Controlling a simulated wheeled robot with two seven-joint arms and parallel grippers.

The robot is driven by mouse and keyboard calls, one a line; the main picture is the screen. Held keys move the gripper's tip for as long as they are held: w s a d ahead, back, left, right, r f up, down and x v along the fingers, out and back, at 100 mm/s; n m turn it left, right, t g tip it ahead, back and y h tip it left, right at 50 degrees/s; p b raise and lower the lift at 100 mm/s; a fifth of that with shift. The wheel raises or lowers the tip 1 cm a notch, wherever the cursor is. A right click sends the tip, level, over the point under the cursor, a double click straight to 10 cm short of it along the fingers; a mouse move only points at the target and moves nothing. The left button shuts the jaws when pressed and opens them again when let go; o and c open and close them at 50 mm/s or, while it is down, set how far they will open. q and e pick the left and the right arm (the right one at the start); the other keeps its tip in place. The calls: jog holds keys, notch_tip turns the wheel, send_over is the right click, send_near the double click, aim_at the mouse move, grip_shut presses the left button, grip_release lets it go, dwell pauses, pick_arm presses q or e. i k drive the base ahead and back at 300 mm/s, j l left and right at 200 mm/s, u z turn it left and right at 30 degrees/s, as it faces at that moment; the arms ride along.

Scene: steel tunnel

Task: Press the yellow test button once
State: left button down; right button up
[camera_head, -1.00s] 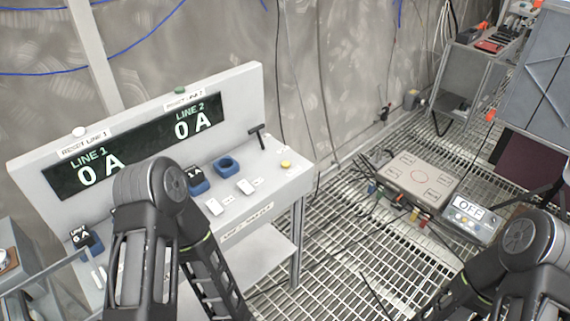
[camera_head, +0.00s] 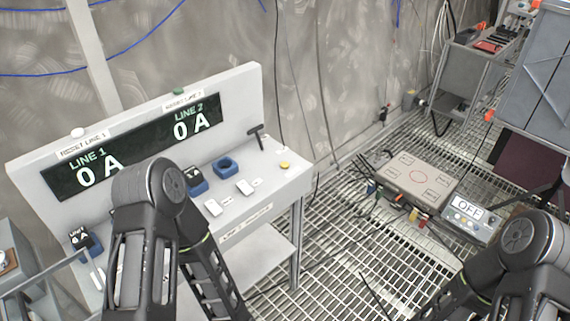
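The yellow button (camera_head: 285,165) is a small round cap on the right end of the white console table (camera_head: 277,187). Behind it, the console's display panel (camera_head: 135,145) reads LINE 1 0 A and LINE 2 0 A. My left arm stands in front of the console, left of the yellow button and apart from it. My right arm is at the lower right, in front of the floor box. Neither gripper's fingertips show; both are below the picture's lower edge.
A white button (camera_head: 78,133) and a green button (camera_head: 179,91) sit on top of the panel. Blue holders (camera_head: 228,165), white switches (camera_head: 245,187) and a black T-handle (camera_head: 256,134) are on the table. A floor box (camera_head: 418,178) and a unit reading OFF (camera_head: 470,212) lie on the grating.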

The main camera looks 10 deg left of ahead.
aim_at(284, 165)
jog(key=l+u, duration=0.1)
jog(key=u, duration=0.45)
jog(key=i+l+u, duration=0.25)
jog(key=l, duration=0.3)
jog(key=l+u, duration=0.3)
jog(key=l, duration=0.2)
jog(key=i+l+u, duration=0.25)
jog(key=l, duration=1.15)
jog(key=k, duration=0.05)
